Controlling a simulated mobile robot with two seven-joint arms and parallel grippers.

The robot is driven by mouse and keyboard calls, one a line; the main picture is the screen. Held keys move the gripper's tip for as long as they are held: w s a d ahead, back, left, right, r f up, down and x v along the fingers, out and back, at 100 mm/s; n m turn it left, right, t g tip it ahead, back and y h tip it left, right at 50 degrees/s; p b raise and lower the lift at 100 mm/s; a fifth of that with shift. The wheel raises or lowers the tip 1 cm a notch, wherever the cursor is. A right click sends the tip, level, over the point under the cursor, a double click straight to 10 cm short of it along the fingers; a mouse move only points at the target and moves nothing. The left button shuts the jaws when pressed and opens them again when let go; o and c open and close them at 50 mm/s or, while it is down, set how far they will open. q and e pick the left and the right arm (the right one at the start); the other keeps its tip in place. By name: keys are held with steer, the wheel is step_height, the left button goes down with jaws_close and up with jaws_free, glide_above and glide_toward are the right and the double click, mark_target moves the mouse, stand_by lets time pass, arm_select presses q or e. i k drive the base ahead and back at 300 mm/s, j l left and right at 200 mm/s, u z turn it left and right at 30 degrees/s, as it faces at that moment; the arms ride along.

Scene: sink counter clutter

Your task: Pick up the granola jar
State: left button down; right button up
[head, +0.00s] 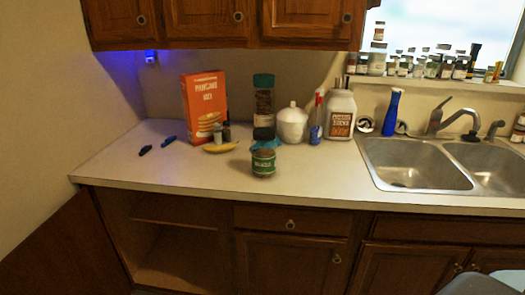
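I cannot tell for certain from the lettering which is the granola jar. Nothing touches the front of the short jar. Neither of my grippers is in view.
The sink (415,165) is right. The counter front (190,175) is clear.

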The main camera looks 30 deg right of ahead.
mark_target(264, 153)
steer(key=z, duration=1.2)
steer(key=i+z, duration=0.2)
steer(key=z, duration=0.2)
steer(key=i+j, duration=0.2)
steer(key=i, duration=0.2)
steer(key=i+j, duration=0.2)
steer(key=i, duration=0.2)
